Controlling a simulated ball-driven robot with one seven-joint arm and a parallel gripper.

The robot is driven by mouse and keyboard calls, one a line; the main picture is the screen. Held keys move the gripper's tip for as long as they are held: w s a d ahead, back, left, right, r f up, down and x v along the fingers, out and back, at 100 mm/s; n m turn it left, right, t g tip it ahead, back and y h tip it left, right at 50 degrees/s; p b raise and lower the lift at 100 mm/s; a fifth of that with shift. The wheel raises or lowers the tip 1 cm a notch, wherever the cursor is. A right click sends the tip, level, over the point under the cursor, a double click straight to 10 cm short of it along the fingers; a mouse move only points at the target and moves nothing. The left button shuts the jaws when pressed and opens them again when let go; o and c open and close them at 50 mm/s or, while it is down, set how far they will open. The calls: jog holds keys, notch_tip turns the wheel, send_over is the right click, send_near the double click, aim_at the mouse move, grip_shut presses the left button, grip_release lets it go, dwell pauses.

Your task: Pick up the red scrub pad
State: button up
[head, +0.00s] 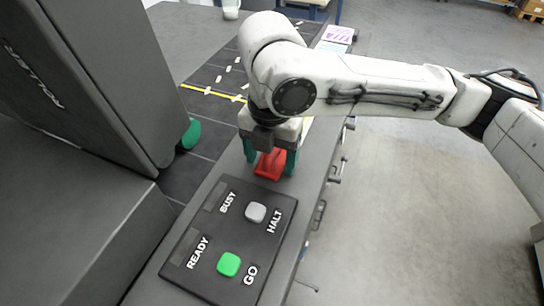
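The red scrub pad (268,166) is on the grey bench, just beyond the upper end of the button panel. My gripper (270,160) points down over it, with one green finger on the left and one on the right of the pad. The fingers are very close to the pad's sides. I cannot tell whether they touch or grip it, or whether the pad is lifted. The gripper body hides the pad's upper far part.
A black button panel (213,250) with a green button (229,264) and a grey button (255,212) lies in front. A large dark machine housing (80,70) stands at left, a green rounded thing (190,134) beside it. Yellow tape (205,91) and several small pieces lie behind.

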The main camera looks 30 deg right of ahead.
jog(key=c, duration=0.9)
jog(key=shift+r, duration=0.15)
jog(key=shift+r, duration=0.25)
notch_tip(320, 180, up, 2)
jog(key=shift+r, duration=0.25)
jog(key=s+d+r+b, duration=0.4)
jog(key=s+d+r, duration=0.2)
jog(key=s+r, duration=0.3)
jog(key=shift+s+d+r, duration=0.15)
jog(key=shift+s+r, duration=0.2)
jog(key=shift+s, duration=1.45)
